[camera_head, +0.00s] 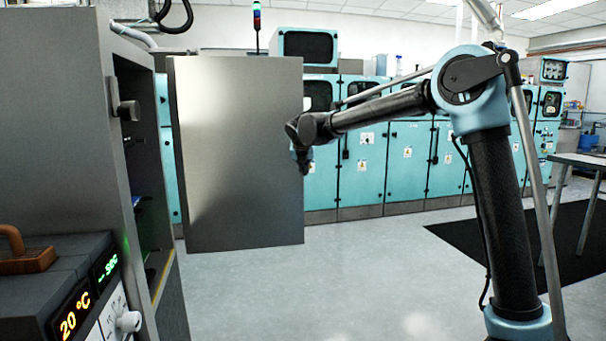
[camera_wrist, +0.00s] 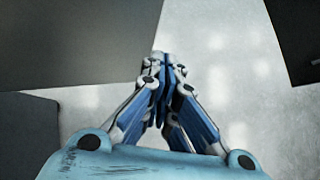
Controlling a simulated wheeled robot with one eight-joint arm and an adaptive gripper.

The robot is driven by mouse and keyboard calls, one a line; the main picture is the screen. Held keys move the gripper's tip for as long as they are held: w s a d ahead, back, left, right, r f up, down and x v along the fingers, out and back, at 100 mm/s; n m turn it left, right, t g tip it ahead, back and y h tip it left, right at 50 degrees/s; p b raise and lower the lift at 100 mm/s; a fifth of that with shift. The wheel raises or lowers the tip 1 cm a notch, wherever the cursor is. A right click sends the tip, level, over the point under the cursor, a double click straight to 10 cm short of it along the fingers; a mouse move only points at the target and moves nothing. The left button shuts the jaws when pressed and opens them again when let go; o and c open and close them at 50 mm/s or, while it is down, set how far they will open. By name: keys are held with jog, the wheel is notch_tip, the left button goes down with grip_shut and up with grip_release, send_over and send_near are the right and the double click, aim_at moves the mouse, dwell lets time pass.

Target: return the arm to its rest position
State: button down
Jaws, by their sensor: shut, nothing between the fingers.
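My gripper (camera_wrist: 160,68) is shut and empty in the wrist view, with its blue-padded fingers meeting at the tips above the pale floor. In the head view my arm reaches left from its upright column, and my gripper (camera_head: 304,168) hangs downward at its end. There it overlaps the right edge of an open grey metal door (camera_head: 240,150). I cannot tell how far apart the gripper and the door are.
A grey cabinet (camera_head: 60,120) stands open at the left. A dark unit with lit displays (camera_head: 65,295) is at the lower left. Teal cabinets (camera_head: 362,175) line the back. A table (camera_head: 580,160) is at the right. The floor (camera_head: 380,270) between is clear.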

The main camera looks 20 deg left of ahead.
jog(key=d+v, duration=0.1)
jog(key=v, duration=0.6)
jog(key=s+d+f+m+g+h, duration=0.1)
jog(key=s+d+f+m+h, duration=0.15)
jog(key=d+m, duration=1.2)
jog(key=s+d+f+m+g+h, duration=0.15)
jog(key=d+f+m, duration=0.25)
jog(key=d, duration=2.2)
jog(key=s+d+f+m+g, duration=0.1)
jog(key=s+d+f+m, duration=0.4)
jog(key=s+d, duration=0.25)
jog(key=s+d+f+m+g, duration=0.1)
jog(key=s+d+f+m, duration=0.45)
jog(key=s+d, duration=0.2)
jog(key=s+d+f+m+g+y, duration=0.1)
jog(key=s+d+f+m, duration=0.4)
jog(key=s+f+m, duration=0.5)
jog(key=shift+s+d+f+g, duration=0.2)
jog(key=shift+s+f+g, duration=0.25)
jog(key=shift+s+f, duration=0.6)
jog(key=shift+s+a+r, duration=0.1)
jog(key=shift+s+r, duration=0.1)
jog(key=shift+r, duration=0.05)
